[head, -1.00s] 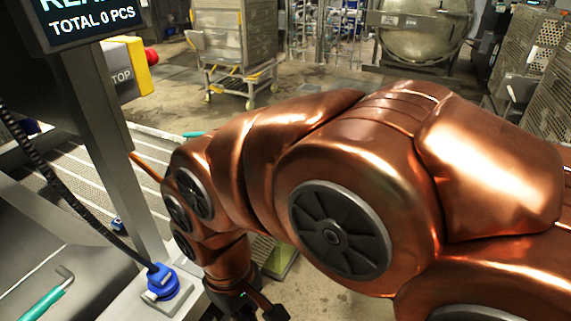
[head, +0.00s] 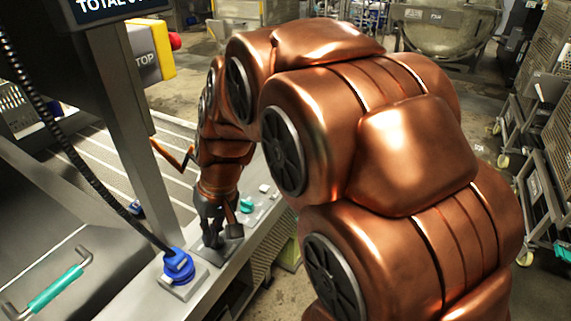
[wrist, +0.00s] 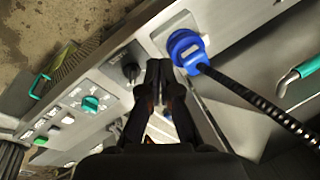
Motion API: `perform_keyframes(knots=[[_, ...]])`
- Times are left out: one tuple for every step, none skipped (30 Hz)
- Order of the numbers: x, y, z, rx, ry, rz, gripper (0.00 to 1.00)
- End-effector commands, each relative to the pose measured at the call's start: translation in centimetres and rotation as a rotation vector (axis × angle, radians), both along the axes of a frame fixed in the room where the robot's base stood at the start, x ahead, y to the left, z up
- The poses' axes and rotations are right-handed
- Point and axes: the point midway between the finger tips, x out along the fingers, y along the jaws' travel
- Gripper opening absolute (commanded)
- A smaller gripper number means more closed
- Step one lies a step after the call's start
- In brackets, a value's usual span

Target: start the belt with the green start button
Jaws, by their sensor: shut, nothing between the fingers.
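A control panel on the machine's front ledge shows in the wrist view, with a teal knob (wrist: 92,103), a black knob (wrist: 131,71) and several pale buttons (wrist: 54,128). A small green button (wrist: 40,141) sits toward the panel's far left end; its label is too small to read. My gripper (wrist: 158,72) is shut and empty, its tips just right of the black knob, between it and a blue connector (wrist: 186,48). In the head view my gripper (head: 213,240) is low over the ledge, near the teal knob (head: 246,205). Contact cannot be told.
The blue connector (head: 178,266) with its black cable stands on the ledge. A grey post carries the display (head: 110,8). A yellow box (head: 158,48) with a red button sits behind it. The belt (head: 95,165) lies left of the ledge. Racks (head: 545,200) stand at right.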

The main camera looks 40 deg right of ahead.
Motion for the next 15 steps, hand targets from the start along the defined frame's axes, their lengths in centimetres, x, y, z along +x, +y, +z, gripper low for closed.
perform_keyframes(knots=[[2.2,-1.4,-0.2,0.018,-0.030,-0.042,0.00],[3.4,-2.1,-0.2,0.027,-0.049,-0.062,0.00],[5.1,-3.2,-0.3,0.040,-0.075,-0.091,0.00],[6.3,-4.1,-0.3,0.048,-0.099,-0.113,0.00],[7.6,-5.1,-0.3,0.054,-0.122,-0.138,0.00],[9.2,-6.6,-0.3,0.062,-0.152,-0.168,0.00],[10.3,-7.7,-0.4,0.067,-0.173,-0.190,0.00],[11.3,-8.8,-0.5,0.071,-0.193,-0.212,0.00],[12.7,-10.6,-0.6,0.077,-0.222,-0.245,0.00],[13.7,-12.0,-0.6,0.078,-0.246,-0.269,0.00],[14.7,-13.4,-0.6,0.078,-0.270,-0.294,0.00],[15.8,-15.3,-0.9,0.079,-0.298,-0.326,0.00],[16.5,-16.8,-1.1,0.080,-0.317,-0.350,0.00],[17.2,-18.3,-1.1,0.079,-0.339,-0.375,0.00],[18.1,-20.4,-1.2,0.074,-0.368,-0.407,0.00]])
